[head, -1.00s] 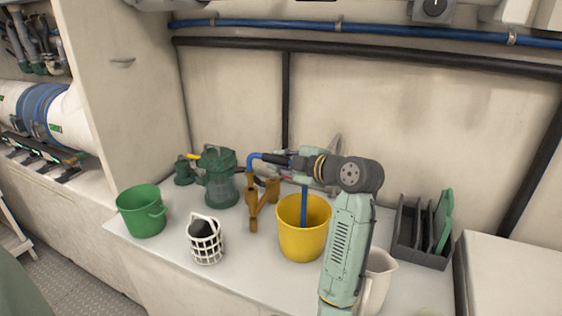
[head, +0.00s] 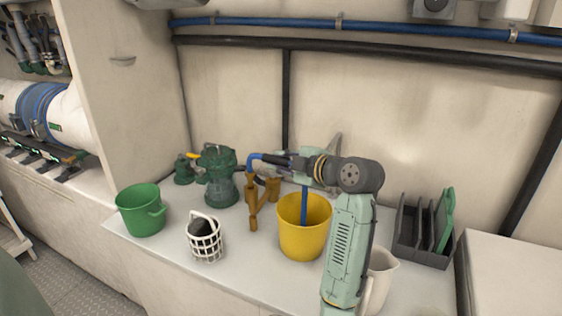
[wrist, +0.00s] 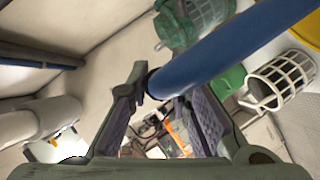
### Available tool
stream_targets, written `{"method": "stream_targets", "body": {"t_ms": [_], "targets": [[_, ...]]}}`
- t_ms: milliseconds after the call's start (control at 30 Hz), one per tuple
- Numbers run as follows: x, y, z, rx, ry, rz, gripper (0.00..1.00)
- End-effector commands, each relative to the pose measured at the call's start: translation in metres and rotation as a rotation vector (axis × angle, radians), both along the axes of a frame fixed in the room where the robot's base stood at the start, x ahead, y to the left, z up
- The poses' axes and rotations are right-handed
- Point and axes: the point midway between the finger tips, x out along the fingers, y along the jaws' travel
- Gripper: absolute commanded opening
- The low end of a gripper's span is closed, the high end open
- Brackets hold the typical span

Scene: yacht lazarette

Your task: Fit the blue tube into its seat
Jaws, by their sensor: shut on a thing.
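The blue tube (head: 304,205) is bent, with one leg running down into the yellow bucket (head: 291,235). Its other bend curves down at the left, its end at the top of an upright bronze fitting (head: 253,205); I cannot tell whether it is seated there. My gripper (head: 279,160) is shut on the tube near its top, above and between the fitting and the bucket. In the wrist view, the tube (wrist: 225,48) slants from beside a fingertip to the upper right. The fingers (wrist: 168,95) show there; the exact contact is partly hidden.
A green lidded strainer (head: 220,180) stands behind left of the fitting. A white basket (head: 205,247) and green bucket (head: 139,214) are at the left. A white jug (head: 381,275) and grey rack (head: 420,250) are at the right. The wall is close behind.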

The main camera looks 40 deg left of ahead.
Motion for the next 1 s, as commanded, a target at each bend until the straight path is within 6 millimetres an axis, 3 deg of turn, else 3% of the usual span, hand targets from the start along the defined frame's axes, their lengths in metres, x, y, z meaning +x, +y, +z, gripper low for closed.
{"method": "stream_targets", "body": {"t_ms": [1000], "targets": [[0.0, 0.0, -0.026, 0.002, -0.001, -0.001, 0.0]]}}
